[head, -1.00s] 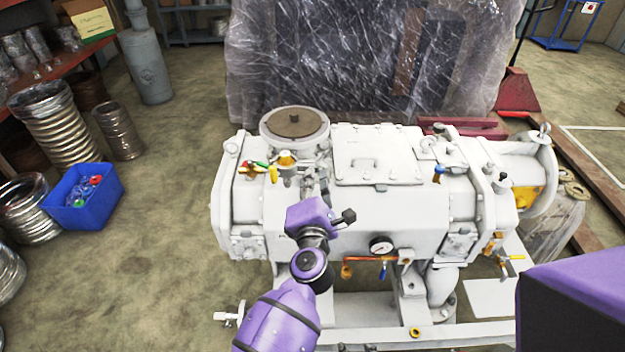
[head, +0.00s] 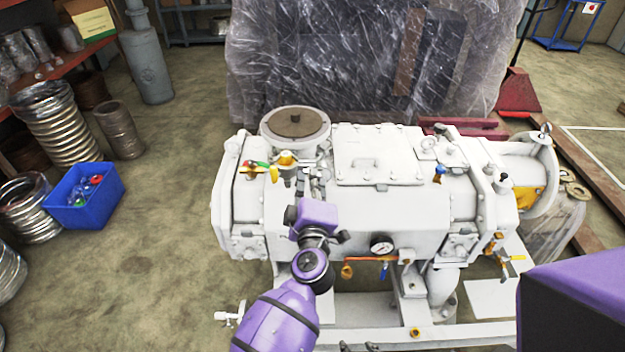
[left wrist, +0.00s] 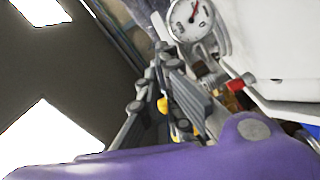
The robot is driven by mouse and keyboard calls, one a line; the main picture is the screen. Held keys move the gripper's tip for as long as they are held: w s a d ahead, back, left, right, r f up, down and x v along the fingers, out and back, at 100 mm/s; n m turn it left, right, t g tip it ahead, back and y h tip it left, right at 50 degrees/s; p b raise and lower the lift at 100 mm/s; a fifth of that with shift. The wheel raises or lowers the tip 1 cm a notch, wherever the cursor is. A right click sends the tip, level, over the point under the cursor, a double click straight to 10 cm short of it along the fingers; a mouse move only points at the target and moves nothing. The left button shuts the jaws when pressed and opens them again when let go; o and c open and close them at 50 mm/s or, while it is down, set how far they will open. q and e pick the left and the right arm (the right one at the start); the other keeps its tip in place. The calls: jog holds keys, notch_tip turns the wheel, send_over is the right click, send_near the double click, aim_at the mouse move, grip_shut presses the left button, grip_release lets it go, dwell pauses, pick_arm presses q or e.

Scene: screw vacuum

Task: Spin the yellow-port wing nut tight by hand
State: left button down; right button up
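The white vacuum pump (head: 290,222) fills the middle of the head view. An orange-yellow fitting (head: 347,271) hangs at the left end of an orange pipe on its front, below the gauge (head: 381,245). Another yellow fitting (head: 286,158) is on top at the left. No wing nut can be made out clearly. In the left wrist view, the left gripper's grey fingers (left wrist: 165,85) are below the gauge (left wrist: 190,18). Small yellow parts (left wrist: 163,105) show between them; contact is unclear.
A blue-handled valve (head: 385,270) is close to the fitting. A white frame rail (head: 470,335) runs along the bottom. A blue bin (head: 85,210) stands on the floor at left. My other purple arm part (head: 575,300) covers the lower right corner.

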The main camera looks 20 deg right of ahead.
pick_arm(q)
jog(key=shift+f+m, duration=0.1)
jog(key=shift+m, duration=0.6)
jog(key=c, duration=2)
grip_release()
jog(key=shift+s, duration=0.1)
jog(key=v, duration=1.2)
